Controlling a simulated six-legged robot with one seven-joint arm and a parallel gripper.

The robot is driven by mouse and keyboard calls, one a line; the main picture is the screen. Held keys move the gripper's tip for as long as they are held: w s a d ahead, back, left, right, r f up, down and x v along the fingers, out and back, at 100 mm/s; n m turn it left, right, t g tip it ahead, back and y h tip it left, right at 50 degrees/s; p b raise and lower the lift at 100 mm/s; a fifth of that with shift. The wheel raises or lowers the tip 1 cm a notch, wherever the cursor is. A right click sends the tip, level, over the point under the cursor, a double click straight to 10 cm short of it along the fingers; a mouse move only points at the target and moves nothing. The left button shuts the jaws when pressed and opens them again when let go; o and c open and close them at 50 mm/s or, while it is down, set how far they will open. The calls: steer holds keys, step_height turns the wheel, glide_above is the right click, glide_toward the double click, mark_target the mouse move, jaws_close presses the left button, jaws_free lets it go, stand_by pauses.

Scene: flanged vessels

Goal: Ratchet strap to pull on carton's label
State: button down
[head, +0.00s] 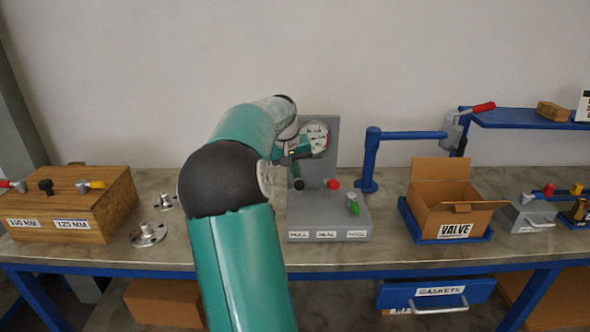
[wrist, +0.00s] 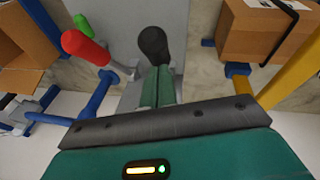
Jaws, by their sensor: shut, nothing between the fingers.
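In the wrist view a brown carton (wrist: 265,30) with a dark strap and a white label (wrist: 270,4) sits at the upper right; the label's writing is unreadable. In the head view this carton does not show. My gripper (wrist: 163,72) is shut and empty, its green fingers just short of a black-handled lever (wrist: 153,45); I cannot tell whether they touch. The lever stands on a grey panel (head: 300,217) beside a red-handled lever (wrist: 85,47) and a green-handled one (head: 352,203). The open carton (head: 437,205) labelled VALVE (head: 455,231) stands right of the panel.
A wooden box with levers (head: 105,205) and metal flanges (head: 148,234) are at left. A blue shelf (head: 520,118) is at right. Yellow bars (wrist: 297,70) edge the wrist view's right.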

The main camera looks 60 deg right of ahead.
steer(key=shift+f, duration=0.1)
steer(key=shift+s+a+f+h, duration=0.25)
steer(key=shift+a+f+h, duration=0.15)
steer(key=shift+a+f, duration=0.2)
steer(key=s+a+f+t+h, duration=0.1)
steer(key=s+a+f, duration=0.1)
steer(key=f, duration=0.5)
steer(key=shift+a+f+h, duration=0.25)
steer(key=shift+a+h, duration=0.15)
steer(key=shift+a, duration=0.35)
steer(key=shift+w+r, duration=0.1)
steer(key=shift+w+d+r, duration=0.1)
steer(key=shift+r, duration=0.15)
steer(key=v, duration=1.3)
steer(key=shift+r, duration=0.3)
